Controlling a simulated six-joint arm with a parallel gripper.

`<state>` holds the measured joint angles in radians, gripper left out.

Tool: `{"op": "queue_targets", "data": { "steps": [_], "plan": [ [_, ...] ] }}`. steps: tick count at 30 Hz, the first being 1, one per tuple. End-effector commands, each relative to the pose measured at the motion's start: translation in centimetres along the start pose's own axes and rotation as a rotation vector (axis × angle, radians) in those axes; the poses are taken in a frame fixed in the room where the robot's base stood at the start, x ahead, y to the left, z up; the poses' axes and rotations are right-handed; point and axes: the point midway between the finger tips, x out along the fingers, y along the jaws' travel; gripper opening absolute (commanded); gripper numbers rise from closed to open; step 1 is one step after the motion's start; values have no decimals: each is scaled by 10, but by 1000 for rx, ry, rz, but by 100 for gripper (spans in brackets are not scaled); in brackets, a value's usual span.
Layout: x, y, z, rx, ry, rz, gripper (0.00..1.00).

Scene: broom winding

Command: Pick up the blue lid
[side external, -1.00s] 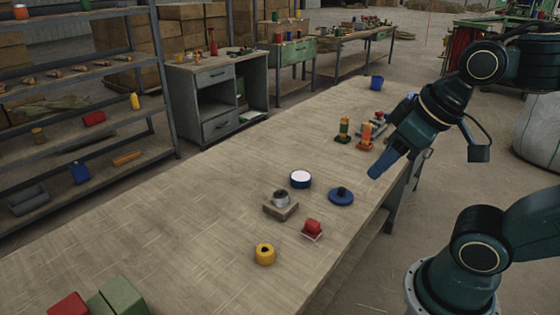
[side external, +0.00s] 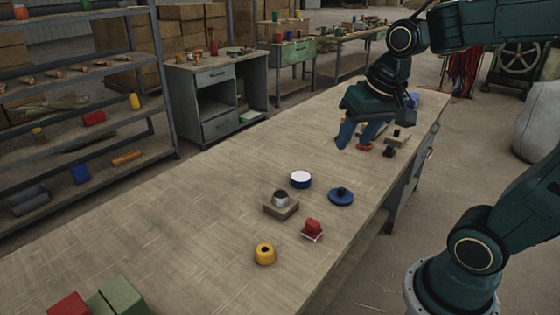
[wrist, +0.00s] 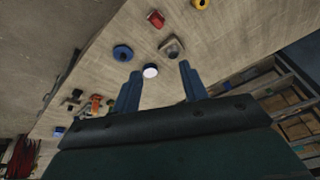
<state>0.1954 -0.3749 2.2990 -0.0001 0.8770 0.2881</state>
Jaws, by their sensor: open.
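The blue lid (side external: 341,196) is a flat round disc with a dark knob on top. It lies on the wooden bench (side external: 190,205), and it also shows in the wrist view (wrist: 123,53), left of my fingers. My gripper (side external: 354,146) is open and empty above the bench, behind the lid in the side view and clear of it. Nothing hides the lid.
Close to the lid are a white-topped blue round container (side external: 300,179), a metal piece on a wooden block (side external: 281,203) and a red block (side external: 312,229). A yellow ring-shaped piece (side external: 264,254) lies nearer. Small parts stand beyond my gripper.

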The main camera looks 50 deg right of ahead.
Motion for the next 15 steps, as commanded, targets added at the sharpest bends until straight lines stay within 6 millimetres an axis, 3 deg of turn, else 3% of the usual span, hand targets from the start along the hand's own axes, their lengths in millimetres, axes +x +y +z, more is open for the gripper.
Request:
{"op": "queue_targets", "data": {
  "steps": [15],
  "plan": [
    [74, 52, -82, 496, -125, 118, 44]
  ]
}}
